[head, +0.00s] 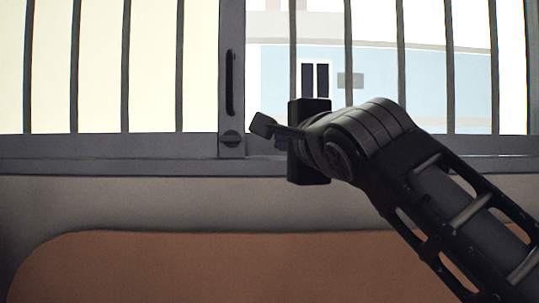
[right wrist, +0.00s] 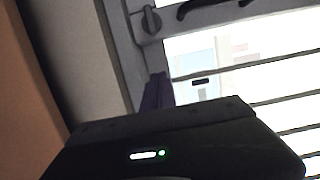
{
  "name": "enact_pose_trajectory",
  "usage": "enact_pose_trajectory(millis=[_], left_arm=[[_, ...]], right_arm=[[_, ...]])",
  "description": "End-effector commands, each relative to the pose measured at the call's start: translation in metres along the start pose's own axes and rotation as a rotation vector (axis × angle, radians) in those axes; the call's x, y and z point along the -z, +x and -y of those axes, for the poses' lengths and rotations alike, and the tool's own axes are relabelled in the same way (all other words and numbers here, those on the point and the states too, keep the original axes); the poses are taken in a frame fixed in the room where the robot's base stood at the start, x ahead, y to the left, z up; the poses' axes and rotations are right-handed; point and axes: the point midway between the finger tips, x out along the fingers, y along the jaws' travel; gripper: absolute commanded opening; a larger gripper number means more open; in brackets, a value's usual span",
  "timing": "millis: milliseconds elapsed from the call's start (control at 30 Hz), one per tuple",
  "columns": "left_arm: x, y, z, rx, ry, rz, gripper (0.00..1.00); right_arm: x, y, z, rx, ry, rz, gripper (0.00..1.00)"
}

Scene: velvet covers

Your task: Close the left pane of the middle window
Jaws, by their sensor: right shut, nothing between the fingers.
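The left pane (head: 100,70) of the window fills the left of the head view, pale behind dark vertical bars. Its right edge is a dark upright stile (head: 231,110) with a long slotted handle (head: 231,82) and a round latch (head: 231,138) below. The latch also shows at the top of the right wrist view (right wrist: 151,20). My right gripper (head: 262,125) is shut and empty, just right of the stile near latch height. Its fingers also show in the right wrist view (right wrist: 157,92). I cannot tell whether they touch the stile. My left gripper is out of view.
Right of the stile, a blue building (head: 380,75) shows between bars; I cannot tell whether glass covers this part. A dark sill (head: 100,165) runs below the window. Under it is a grey wall panel with a brown padded area (head: 180,265).

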Motion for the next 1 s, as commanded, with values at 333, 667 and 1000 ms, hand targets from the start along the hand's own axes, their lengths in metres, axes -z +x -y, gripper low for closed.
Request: enact_pose_trajectory(millis=[333, 667, 1000], left_arm=[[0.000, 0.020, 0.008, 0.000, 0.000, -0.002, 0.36], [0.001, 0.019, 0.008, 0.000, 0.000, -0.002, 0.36], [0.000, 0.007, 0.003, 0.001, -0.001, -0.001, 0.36]], right_arm=[[0.001, -0.051, -0.001, 0.000, 0.000, -0.003, 0.00], [0.001, -0.052, 0.000, -0.001, -0.001, -0.003, 0.00], [0.001, -0.052, 0.014, -0.001, 0.000, -0.003, 0.00]])
